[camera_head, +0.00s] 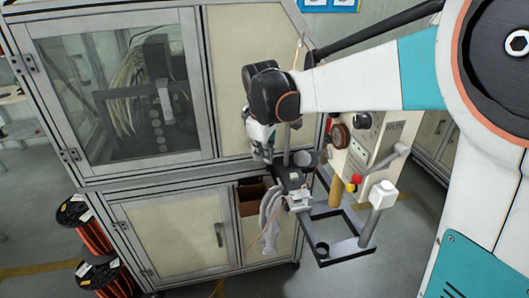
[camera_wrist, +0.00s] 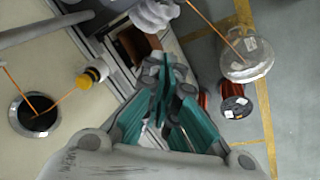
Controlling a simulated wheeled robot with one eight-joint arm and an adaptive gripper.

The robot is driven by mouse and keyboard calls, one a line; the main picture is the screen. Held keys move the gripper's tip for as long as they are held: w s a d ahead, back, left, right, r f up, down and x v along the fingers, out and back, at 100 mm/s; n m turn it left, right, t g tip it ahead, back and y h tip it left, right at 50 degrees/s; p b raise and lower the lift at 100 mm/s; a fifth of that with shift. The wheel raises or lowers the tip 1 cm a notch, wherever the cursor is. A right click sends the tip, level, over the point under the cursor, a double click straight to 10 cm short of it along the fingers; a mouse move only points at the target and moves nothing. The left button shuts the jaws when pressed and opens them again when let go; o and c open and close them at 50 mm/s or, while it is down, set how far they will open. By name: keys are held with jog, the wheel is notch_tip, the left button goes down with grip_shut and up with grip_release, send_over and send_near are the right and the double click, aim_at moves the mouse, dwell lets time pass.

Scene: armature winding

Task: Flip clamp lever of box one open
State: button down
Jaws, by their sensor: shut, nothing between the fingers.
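My gripper (camera_head: 264,154) points down in front of the cabinet, next to a dark bracket with grey fittings (camera_head: 297,185). In the wrist view my gripper (camera_wrist: 164,62) has its teal fingers together, with nothing seen between them. A grey rounded part (camera_wrist: 155,13) lies just beyond the fingertips at the top of that view. A brown open box (camera_head: 251,197) sits in the cabinet opening below my gripper. I cannot make out a clamp lever for certain or tell which box is box one; my gripper may hide part of the fittings.
A beige control unit (camera_head: 366,150) with knobs and a lever stands right of my gripper, above a dark frame (camera_head: 347,249). Wire spools (camera_head: 74,213) stand at lower left. The wrist view shows a clear spool (camera_wrist: 247,58), a yellow-capped fitting (camera_wrist: 86,80) and taut copper wires.

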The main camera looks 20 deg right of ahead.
jog(key=shift+f, duration=0.1)
jog(key=a+f+n+h+p, duration=0.1)
jog(key=a+f+n+h, duration=0.2)
jog(key=f, duration=0.4)
jog(key=shift+s+a+g+p, duration=0.35)
jog(key=shift+s+a+g, duration=0.1)
jog(key=shift+a, duration=0.15)
jog(key=shift+f, duration=0.15)
jog(key=d+f+b, duration=0.1)
jog(key=d+f, duration=0.5)
jog(key=f, duration=0.1)
jog(key=shift+s+d, duration=0.15)
